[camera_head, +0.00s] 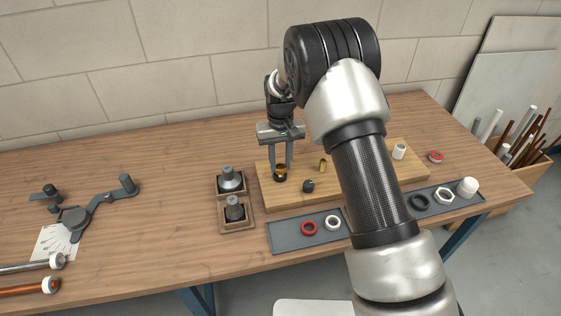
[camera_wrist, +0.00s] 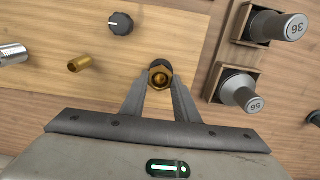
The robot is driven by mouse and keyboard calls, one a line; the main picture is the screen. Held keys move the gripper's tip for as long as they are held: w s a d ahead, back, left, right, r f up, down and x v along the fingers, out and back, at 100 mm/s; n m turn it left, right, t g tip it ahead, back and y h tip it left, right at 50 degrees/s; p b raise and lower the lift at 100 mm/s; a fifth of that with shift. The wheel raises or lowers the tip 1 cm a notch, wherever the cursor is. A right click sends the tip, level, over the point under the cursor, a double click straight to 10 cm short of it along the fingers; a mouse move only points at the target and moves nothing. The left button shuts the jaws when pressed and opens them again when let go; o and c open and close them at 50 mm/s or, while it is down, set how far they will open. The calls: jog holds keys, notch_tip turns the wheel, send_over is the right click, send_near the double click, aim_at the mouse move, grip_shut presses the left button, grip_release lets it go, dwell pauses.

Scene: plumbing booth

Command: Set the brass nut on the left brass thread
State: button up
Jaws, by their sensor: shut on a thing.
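My gripper (camera_head: 281,160) points down over the left part of the wooden board (camera_head: 350,194), its two fingers closed on the brass nut (camera_head: 281,170). In the wrist view the nut (camera_wrist: 160,77) sits between the fingertips (camera_wrist: 160,84), its hole facing the camera. A dark round piece (camera_wrist: 158,63) shows just behind and under the nut. The left brass thread cannot be made out separately; the nut and fingers cover that spot. I cannot tell whether the nut touches anything below. Another brass thread (camera_head: 323,165) stands bare to the right; it also shows in the wrist view (camera_wrist: 80,64).
A dark knob (camera_head: 308,186) sits near the nut on the board. Two boxed sockets (camera_head: 232,180) stand left of the board. A grey tray (camera_head: 290,241) with rings lies in front. The table between the sockets and the bender (camera_head: 75,222) is clear.

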jog(key=m, duration=0.5)
jog(key=shift+f+m, duration=0.15)
jog(key=shift+m, duration=0.15)
jog(key=o, duration=2)
jog(key=shift+c, duration=0.2)
jog(key=shift+r+p, duration=1.1)
jog(key=shift+r, duration=1.4)
